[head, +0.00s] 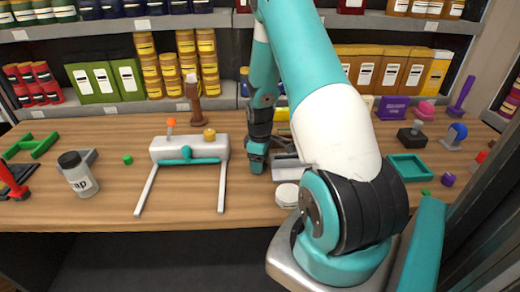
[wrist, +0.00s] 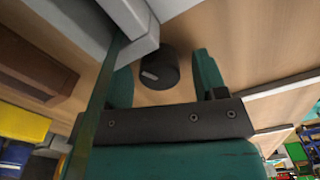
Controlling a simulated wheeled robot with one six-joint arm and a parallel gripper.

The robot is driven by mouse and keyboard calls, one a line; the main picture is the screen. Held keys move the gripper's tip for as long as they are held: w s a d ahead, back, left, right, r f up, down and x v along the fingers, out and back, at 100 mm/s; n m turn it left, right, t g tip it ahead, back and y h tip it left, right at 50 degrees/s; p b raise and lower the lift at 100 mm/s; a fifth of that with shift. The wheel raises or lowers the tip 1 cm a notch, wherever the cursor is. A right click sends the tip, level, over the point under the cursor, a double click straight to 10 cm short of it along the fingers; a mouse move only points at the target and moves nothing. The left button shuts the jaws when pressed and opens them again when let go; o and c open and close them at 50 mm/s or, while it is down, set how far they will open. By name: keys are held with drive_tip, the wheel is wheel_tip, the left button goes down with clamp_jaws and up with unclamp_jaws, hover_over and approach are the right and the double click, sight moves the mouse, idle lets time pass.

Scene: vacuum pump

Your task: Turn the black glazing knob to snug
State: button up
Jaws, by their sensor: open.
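The black knob (wrist: 160,70) shows in the wrist view as a short dark cylinder with a pale mark on its face. It lies between the two teal fingers of my gripper (wrist: 164,88), with a visible gap on at least the right side. My gripper is open and holds nothing. In the head view my gripper (head: 257,158) points down low over the table, just right of a grey frame. I cannot make out the knob in the head view; my gripper and arm cover that area. A grey block (wrist: 125,20) stands beside the knob in the wrist view.
The grey frame (head: 188,150) with two long legs stands left of my gripper. A grey piece (head: 288,170) and a round white piece (head: 287,195) lie to its right. Stocked shelves line the back.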

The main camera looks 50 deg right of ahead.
wheel_tip(320, 180, up, 17)
drive_tip(key=b, duration=0.2)
drive_tip(key=shift+r, duration=0.15)
drive_tip(key=shift+n, duration=0.6)
wheel_tip(320, 180, down, 17)
drive_tip(key=p, duration=0.7)
drive_tip(key=shift+p, duration=0.3)
drive_tip(key=shift+c, duration=0.2)
